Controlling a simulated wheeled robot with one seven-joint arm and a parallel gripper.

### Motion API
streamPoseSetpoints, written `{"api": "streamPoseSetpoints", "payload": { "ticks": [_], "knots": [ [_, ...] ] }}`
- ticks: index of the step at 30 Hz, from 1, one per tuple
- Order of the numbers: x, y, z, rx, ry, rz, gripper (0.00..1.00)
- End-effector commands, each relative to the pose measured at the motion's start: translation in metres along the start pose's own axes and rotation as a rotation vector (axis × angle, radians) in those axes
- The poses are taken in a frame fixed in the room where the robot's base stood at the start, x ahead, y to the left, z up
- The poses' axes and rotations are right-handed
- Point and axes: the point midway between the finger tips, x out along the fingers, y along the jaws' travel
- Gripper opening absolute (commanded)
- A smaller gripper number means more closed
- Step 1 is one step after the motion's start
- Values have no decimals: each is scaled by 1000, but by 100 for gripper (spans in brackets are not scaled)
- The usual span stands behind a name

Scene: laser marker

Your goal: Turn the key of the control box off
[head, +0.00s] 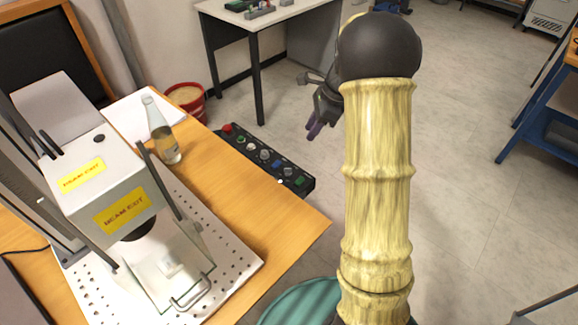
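The control box (243,152) is a long black box along the right edge of the wooden table. Its top carries a red button (227,128) at the far end and a row of green, silver and blue controls. The key is too small to tell apart from these controls. My gripper (312,129) hangs to the right of the box, apart from it in the picture, with dark purple fingers pointing down. My arm hides part of the gripper's wrist. The gap between the fingers is too small to read.
A white laser marker (108,172) with yellow labels stands over a perforated plate (233,262) on the wooden table (290,228). A glass bottle (163,142) stands near the box's far end. A red bucket (188,102) is on the floor behind. Open floor lies right of my arm.

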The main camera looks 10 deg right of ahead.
Motion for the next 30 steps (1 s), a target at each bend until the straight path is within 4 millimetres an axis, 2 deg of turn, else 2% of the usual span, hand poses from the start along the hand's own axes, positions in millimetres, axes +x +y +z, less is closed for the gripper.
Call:
{"api": "streamPoseSetpoints", "payload": {
  "ticks": [24, 30],
  "knots": [
    [139, 1, 0, -1, 0, 4, 28],
    [163, 1, 0, -2, 0, 2, 28]
  ]
}}
